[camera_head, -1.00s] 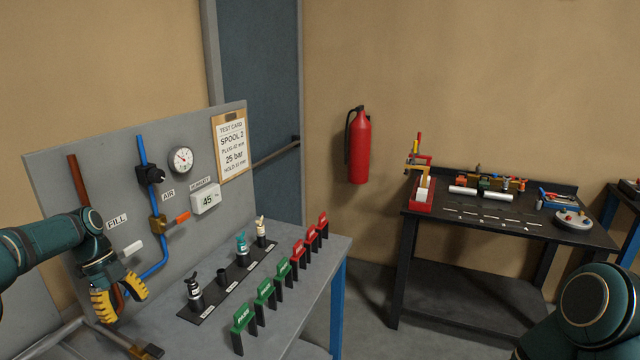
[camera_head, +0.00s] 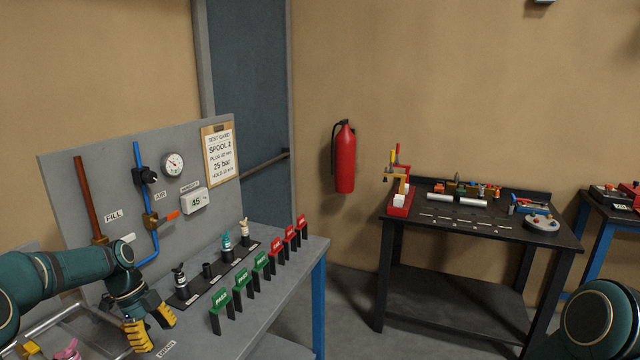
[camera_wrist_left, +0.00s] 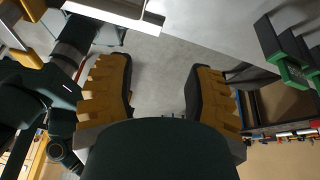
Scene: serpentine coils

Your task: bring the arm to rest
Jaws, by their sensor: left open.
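My left gripper (camera_head: 152,328) is open and empty, with yellow fingers pointing down at the left of the head view. It is above the near part of the grey bench, left of the green tags (camera_head: 219,310). In the left wrist view its two fingers (camera_wrist_left: 160,95) are spread apart with only grey surface and floor between them. My left arm comes in from the left edge. Part of my right arm shows at the lower right of the head view, but its gripper is out of the picture.
A grey panel (camera_head: 110,180) with pipes, a gauge (camera_head: 173,164) and a test card (camera_head: 219,155) stands behind the bench. A black strip (camera_head: 203,287) holds several fittings. Red tags (camera_head: 289,235) stand further back. A black table (camera_head: 440,250) and an extinguisher (camera_head: 344,160) are at right.

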